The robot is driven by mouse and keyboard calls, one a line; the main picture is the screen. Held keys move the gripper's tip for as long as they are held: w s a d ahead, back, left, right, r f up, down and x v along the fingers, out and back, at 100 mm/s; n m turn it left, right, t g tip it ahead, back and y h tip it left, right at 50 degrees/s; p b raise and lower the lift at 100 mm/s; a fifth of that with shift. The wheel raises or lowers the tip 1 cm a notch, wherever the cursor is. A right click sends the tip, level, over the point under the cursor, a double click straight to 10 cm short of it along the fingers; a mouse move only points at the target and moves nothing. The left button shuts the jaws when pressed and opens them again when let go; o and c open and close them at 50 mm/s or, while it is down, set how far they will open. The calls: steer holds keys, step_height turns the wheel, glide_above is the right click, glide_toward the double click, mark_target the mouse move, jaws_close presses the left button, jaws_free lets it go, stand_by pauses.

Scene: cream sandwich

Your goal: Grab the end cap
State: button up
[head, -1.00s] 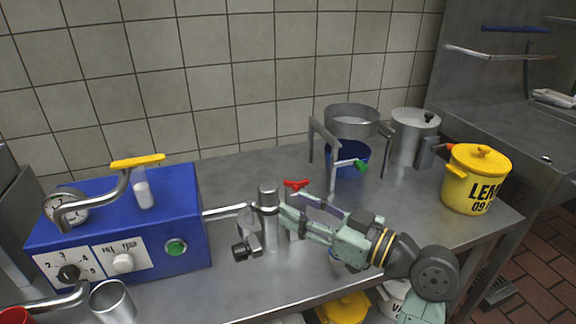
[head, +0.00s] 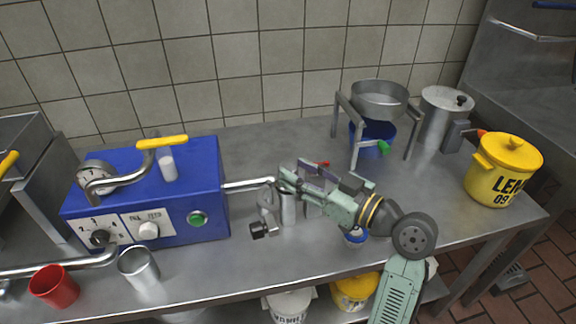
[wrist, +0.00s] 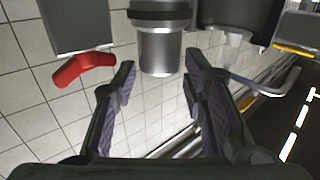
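A shiny round metal cylinder (wrist: 160,52), which looks like the end cap, shows in the wrist view below a darker collar. My gripper (wrist: 158,88) is open there, with one finger pad on each side just short of the cylinder. Nothing is between the pads. In the head view, my gripper (head: 294,178) is over the upright metal fitting (head: 288,209) at the end of the blue machine's (head: 195,178) pipe. My fingers hide the fitting's top, so I cannot tell there whether they touch it.
A red handle (wrist: 84,68) is beside the left finger in the wrist view. A black knob (head: 260,229) juts from the fitting's side. A metal cup (head: 139,268) and red cup (head: 54,286) stand front left. A funnel stand (head: 379,98) and yellow pot (head: 503,172) are right.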

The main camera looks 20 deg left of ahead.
steer(key=shift+w+a+f, duration=0.1)
steer(key=shift+w+a, duration=0.1)
steer(key=shift+a, duration=0.4)
steer(key=shift+c, duration=0.5)
steer(key=c, duration=0.8)
